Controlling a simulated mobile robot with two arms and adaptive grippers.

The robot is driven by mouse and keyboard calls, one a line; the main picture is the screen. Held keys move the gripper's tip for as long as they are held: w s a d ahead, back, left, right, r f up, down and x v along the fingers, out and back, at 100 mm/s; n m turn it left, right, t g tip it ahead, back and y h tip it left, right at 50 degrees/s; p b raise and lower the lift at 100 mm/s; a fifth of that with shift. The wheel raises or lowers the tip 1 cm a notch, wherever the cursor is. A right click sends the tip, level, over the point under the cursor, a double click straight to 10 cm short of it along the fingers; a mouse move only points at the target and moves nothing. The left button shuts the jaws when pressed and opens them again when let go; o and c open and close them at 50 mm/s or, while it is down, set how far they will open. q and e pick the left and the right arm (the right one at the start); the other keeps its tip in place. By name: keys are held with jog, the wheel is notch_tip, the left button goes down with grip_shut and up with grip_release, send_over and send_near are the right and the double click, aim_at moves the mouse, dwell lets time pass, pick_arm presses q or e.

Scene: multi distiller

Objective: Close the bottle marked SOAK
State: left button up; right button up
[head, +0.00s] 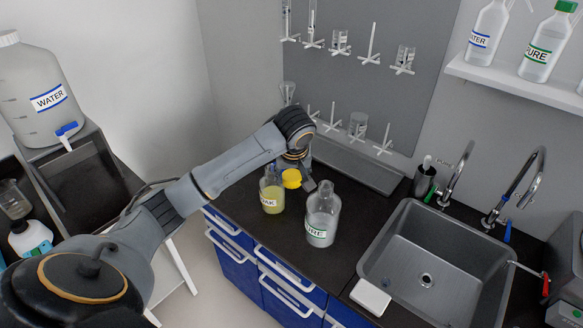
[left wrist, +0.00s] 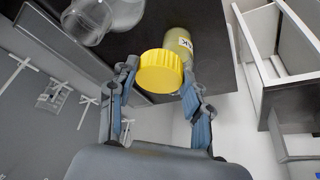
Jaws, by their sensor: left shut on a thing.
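The SOAK bottle (head: 271,197) holds yellowish liquid and stands on the dark counter. Its clear neck shows no cap in the head view. My left gripper (head: 297,176) is shut on a yellow cap (head: 292,178), just right of the bottle's neck in the head view. In the left wrist view the yellow cap (left wrist: 160,72) sits between the fingers of my left gripper (left wrist: 158,80). The SOAK bottle (left wrist: 181,42) is partly hidden behind the cap there. I cannot tell the exact gap between cap and neck. My right gripper is not in view.
A clear bottle marked PURE (head: 321,222) stands close to the right of the SOAK bottle. The sink (head: 385,235) is further right. A pegboard (head: 375,75) with glassware is behind. A WATER jug (head: 35,95) stands at the left.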

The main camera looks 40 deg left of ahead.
pick_arm(q)
jog(key=s+d+r+m+t+h+b, duration=0.1)
jog(key=s+d+r+m, duration=0.15)
jog(key=d, duration=0.35)
jog(key=s+d+r+m+b, duration=0.1)
jog(key=s+d+m, duration=0.15)
jog(key=d, duration=0.35)
jog(key=s+d+f+m+h+b, duration=0.1)
jog(key=s+d+f+m+b, duration=0.1)
jog(key=s+d+f+b, duration=0.3)
jog(key=s+f+b, duration=0.1)
jog(key=b, duration=0.2)
jog(key=shift+f+m+h, duration=0.4)
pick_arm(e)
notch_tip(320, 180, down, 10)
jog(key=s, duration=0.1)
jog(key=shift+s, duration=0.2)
pick_arm(q)
jog(key=shift+w, duration=0.1)
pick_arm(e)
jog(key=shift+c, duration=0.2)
